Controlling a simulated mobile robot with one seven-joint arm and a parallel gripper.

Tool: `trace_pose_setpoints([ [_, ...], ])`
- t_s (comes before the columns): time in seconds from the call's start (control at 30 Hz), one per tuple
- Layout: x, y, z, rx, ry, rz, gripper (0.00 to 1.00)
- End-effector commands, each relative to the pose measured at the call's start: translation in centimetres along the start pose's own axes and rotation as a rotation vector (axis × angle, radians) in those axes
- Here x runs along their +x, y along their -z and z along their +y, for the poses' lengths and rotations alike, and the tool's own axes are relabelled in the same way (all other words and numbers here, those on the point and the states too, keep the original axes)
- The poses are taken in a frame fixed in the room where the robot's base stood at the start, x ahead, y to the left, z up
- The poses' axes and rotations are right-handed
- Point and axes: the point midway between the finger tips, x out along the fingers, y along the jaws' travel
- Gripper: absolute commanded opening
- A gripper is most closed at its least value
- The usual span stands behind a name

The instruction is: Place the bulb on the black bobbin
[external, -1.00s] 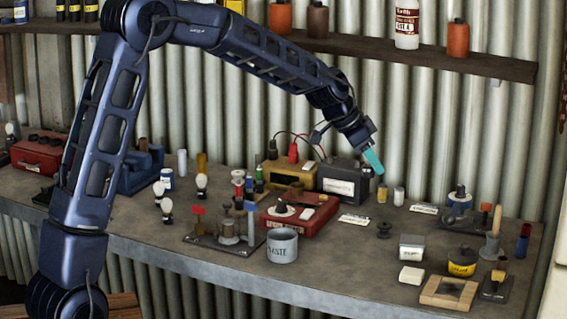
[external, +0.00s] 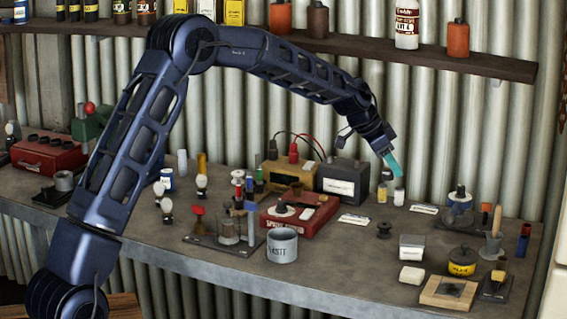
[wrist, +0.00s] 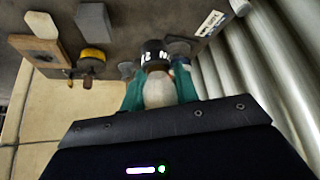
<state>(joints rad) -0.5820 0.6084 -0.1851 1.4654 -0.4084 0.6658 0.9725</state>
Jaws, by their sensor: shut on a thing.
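My gripper (external: 393,165) has teal fingers and points down and to the right above the back of the bench. In the wrist view, its fingers (wrist: 160,92) are shut on the bulb (wrist: 158,90), a rounded whitish body with a black end with white marks facing away. The bulb is mostly hidden in the external view. The black bobbin (external: 384,229) is a small dark spool standing on the bench, in front of and below my gripper, apart from it. I cannot make out the bobbin for sure in the wrist view.
A yellow cylinder (external: 382,192) and a white one (external: 399,196) stand just below my gripper. A black box (external: 344,182) and red case (external: 298,218) are to the left.

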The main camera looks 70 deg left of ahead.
Motion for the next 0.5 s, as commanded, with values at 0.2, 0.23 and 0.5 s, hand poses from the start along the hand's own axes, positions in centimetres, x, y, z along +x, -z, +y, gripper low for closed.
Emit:
trace_pose_setpoints([
  [0.2,4.1,-2.7,0.1,-0.001,-0.001,-0.002,0.07],
  [0.23,4.5,-2.9,0.0,-0.002,-0.001,-0.001,0.07],
  [0.5,6.8,-4.3,0.1,0.000,0.000,0.000,0.07],
])
